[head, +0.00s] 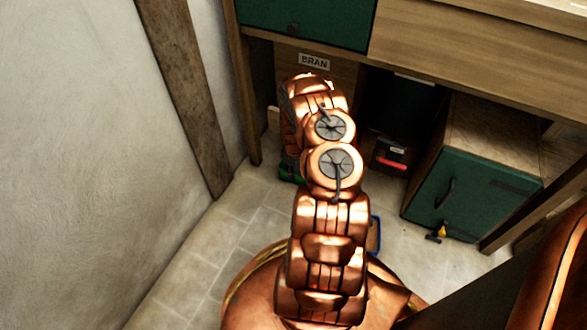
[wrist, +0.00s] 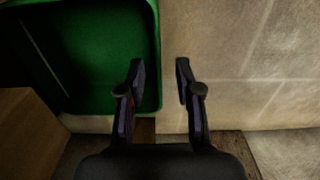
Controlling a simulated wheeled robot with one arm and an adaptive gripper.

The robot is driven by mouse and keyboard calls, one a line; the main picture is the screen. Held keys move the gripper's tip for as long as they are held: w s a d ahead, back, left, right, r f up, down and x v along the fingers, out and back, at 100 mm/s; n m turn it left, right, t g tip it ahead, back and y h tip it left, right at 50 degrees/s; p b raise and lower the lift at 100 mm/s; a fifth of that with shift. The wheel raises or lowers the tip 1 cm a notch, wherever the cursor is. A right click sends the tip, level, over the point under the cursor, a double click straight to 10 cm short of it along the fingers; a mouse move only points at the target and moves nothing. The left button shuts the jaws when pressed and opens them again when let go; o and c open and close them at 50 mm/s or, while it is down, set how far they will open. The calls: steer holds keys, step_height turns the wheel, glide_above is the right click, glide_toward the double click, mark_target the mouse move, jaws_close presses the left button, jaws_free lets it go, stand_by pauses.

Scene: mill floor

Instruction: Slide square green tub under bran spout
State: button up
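The green tub (wrist: 88,50) fills the upper left of the wrist view, seen from above, and looks empty. Its right wall and rim run between the two fingers of my gripper (wrist: 160,72). My gripper is open: the left finger overlaps the tub's inside and the right finger is over the floor beyond the wall. I cannot tell how deep the fingers reach. In the head view only a green edge of the tub (head: 291,170) shows beside my arm. The BRAN label (head: 314,61) is on the wooden panel above; my arm hides what is below it.
A green-doored cabinet (head: 470,190) stands at the right, with a small yellow object (head: 440,232) at its foot. A dark box with a red handle (head: 390,155) sits left of it. A plaster wall (head: 85,130) closes the left. Tiled floor (head: 215,240) is clear there.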

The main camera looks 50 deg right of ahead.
mark_target(294, 183)
steer(key=shift+f+b, duration=0.7)
steer(key=shift+f, duration=1.25)
jaws_close()
